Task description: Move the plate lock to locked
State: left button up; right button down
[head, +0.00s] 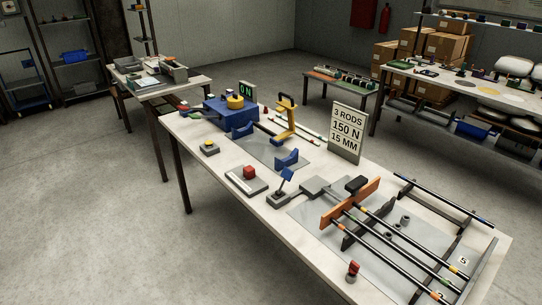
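A workbench (232,210) carries a rod rig with an upright orange plate (332,213) and several dark rods (405,254) running through or past it. I cannot tell for sure which part is the plate lock. A small red-topped black post (352,270) stands at the bench's front edge near the rods. Neither of my grippers is in view.
A sign (347,130) reads 3 RODS, 150 N, 15 MM. Open floor (95,210) lies left of the bench.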

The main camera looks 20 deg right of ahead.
aim_at(287, 174)
jog(key=i+j, duration=0.15)
jog(key=i, duration=0.3)
jog(key=i+j, duration=0.15)
jog(key=i, duration=0.3)
